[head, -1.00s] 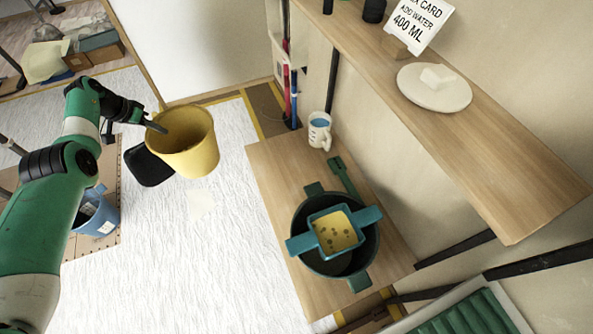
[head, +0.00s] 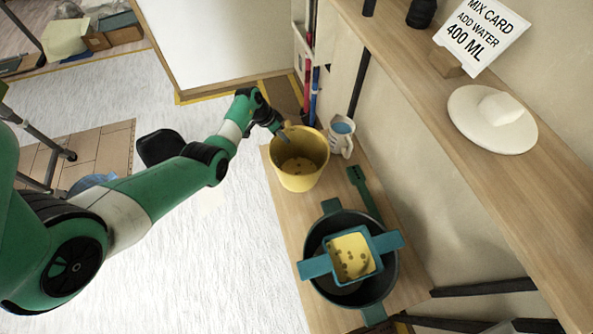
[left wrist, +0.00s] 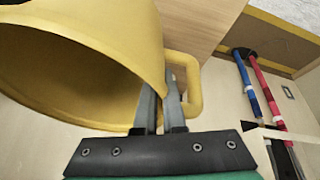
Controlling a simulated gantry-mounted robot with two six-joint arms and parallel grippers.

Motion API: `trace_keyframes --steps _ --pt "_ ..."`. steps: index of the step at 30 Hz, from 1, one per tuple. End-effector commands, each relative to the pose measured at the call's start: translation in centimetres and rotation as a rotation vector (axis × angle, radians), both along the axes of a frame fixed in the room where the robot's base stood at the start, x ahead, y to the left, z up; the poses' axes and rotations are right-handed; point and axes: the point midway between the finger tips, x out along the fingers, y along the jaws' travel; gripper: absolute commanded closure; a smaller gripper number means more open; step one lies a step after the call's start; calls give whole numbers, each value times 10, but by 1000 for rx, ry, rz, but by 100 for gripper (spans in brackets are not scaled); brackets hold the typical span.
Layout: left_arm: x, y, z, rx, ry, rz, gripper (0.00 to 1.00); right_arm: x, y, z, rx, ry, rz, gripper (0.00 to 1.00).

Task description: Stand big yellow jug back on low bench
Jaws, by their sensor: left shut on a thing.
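The big yellow jug (head: 299,172) is upright or nearly so over the far end of the low wooden bench (head: 288,213), beside a white mug (head: 342,143). I cannot tell whether its base touches the bench. My left gripper (head: 283,134) is shut at the jug's rear-left side. In the left wrist view the jug (left wrist: 90,50) fills the left, and the grey fingers (left wrist: 172,102) are at its yellow handle (left wrist: 193,85), shut on it. Part of the handle is hidden by the fingers. My right gripper does not show.
A wooden shelf (head: 470,175) with a plate (head: 487,125) and mix card overhangs at right. Blue and red poles stand behind.

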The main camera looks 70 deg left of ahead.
Motion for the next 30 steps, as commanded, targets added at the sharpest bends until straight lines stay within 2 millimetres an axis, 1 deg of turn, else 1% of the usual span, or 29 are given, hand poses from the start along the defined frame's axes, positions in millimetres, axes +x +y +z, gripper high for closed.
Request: trace_keyframes --steps 1,4,6,11,17,19,25,29,30 --pt "0 0 -19 0 0 1 100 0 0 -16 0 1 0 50" --pt "0 0 -43 0 0 0 100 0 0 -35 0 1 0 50" --pt "0 1 -52 1 -1 1 100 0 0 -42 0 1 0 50" --pt "0 1 -53 1 -2 1 100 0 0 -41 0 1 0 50" --pt "0 1 -88 0 -1 1 100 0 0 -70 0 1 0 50" --pt "0 1 -91 1 -2 2 100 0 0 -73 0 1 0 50" --pt "0 1 -88 1 -2 1 100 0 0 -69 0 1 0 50" --pt "0 1 -92 1 -2 1 100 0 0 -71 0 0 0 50" --pt "0 1 -91 1 -1 1 88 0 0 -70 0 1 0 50"
